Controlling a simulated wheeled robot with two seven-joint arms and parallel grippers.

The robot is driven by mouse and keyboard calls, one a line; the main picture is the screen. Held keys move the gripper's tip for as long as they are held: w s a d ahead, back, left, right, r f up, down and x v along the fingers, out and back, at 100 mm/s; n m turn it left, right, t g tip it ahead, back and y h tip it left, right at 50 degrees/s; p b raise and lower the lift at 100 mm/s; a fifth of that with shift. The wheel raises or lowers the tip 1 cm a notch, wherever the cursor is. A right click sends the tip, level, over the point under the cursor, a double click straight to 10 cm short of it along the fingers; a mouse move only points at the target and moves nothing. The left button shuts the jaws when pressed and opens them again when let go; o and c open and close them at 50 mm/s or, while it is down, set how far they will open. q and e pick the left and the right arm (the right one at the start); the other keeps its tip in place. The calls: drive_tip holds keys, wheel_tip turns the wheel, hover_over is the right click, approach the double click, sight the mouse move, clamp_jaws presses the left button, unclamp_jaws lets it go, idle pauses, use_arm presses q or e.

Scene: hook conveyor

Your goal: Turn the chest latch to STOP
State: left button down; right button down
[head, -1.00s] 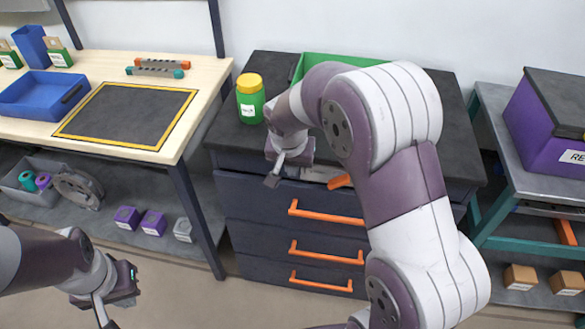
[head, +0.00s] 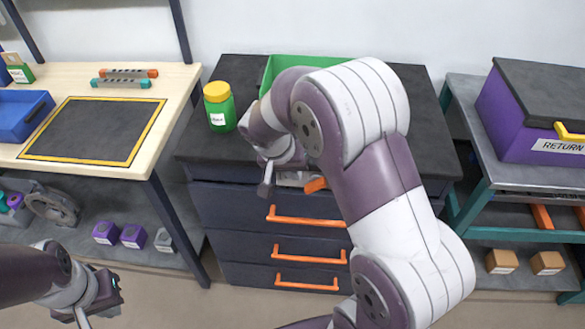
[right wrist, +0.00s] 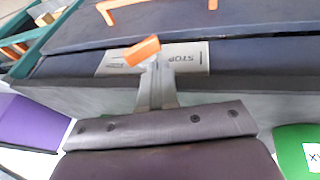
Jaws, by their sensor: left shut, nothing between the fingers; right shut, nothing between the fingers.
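The dark drawer chest (head: 222,207) stands in the middle of the head view. Its orange latch (head: 316,185) sits on a pale plate at the top front, tilted in the picture. In the right wrist view the latch (right wrist: 142,50) lies slanted across the plate (right wrist: 190,58), with the word STOP to its right. My right gripper (head: 265,189) is shut and empty at the chest front, left of the latch. In the right wrist view its fingertips (right wrist: 157,66) are close to the latch; I cannot tell whether they touch. My left gripper (head: 82,317) is shut and empty at the lower left.
A yellow-lidded green jar (head: 220,107) and a green bin (head: 268,73) stand on the chest. A wooden table (head: 150,82) is to the left. A purple RETURN box (head: 510,125) stands on a shelf unit at the right. Orange drawer handles (head: 305,218) stick out below the latch.

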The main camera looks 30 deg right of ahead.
sight(315, 184)
drive_tip(key=x, duration=0.5)
drive_tip(key=shift+d+f, duration=0.1)
drive_tip(key=shift+f, duration=0.3)
